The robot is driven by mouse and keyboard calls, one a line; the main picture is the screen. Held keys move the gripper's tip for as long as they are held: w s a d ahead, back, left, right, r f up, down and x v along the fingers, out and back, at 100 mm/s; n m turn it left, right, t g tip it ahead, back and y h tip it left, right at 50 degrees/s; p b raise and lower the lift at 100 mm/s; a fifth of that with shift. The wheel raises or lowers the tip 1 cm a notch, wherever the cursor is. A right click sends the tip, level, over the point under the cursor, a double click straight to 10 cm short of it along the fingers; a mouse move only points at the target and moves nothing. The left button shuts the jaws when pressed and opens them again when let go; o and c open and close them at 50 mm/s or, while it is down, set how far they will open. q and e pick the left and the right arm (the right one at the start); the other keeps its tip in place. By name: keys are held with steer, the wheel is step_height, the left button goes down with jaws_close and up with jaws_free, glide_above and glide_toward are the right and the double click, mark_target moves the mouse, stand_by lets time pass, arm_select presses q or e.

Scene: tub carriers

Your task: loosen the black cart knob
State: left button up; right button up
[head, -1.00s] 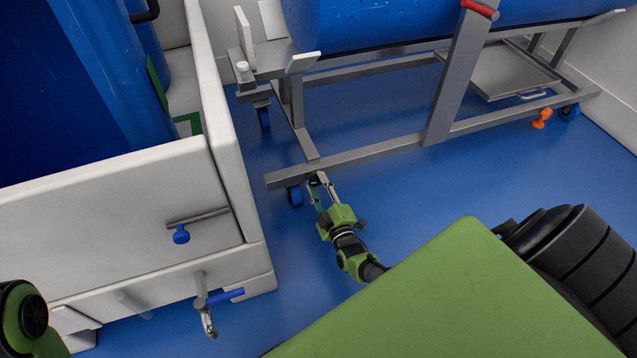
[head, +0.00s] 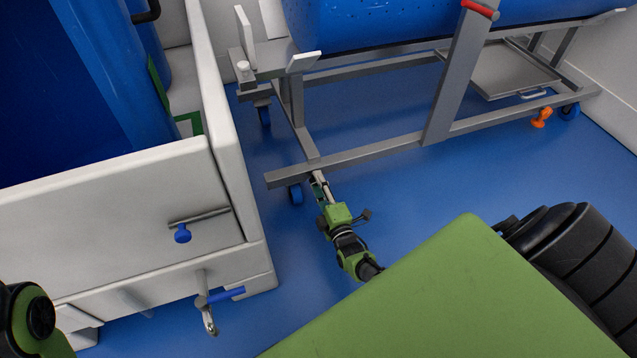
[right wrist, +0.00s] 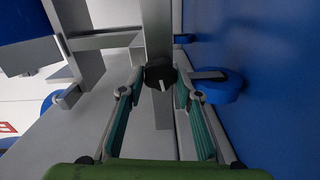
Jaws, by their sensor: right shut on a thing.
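The black cart knob (right wrist: 160,76) shows in the right wrist view, round and dark with a pale mark on its face. It sits on the grey frame of the cart (head: 345,160), and in the head view my fingers hide it. My right gripper (head: 317,178) reaches the near left corner of the cart frame, low above the floor. In the right wrist view its two fingertips (right wrist: 158,84) stand on either side of the knob, shut on it. My left gripper is outside both views.
A blue caster (head: 296,194) stands beside the gripper. A white carrier (head: 110,215) with a blue knob (head: 182,234) and a blue-handled tap (head: 222,296) stands at left. A red lever (head: 480,9) and an orange knob (head: 541,118) are farther right. Blue floor is clear at centre.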

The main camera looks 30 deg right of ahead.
steer(key=shift+a, duration=0.1)
steer(key=o, duration=1.1)
steer(key=v, duration=0.7)
steer(key=shift+s, duration=0.25)
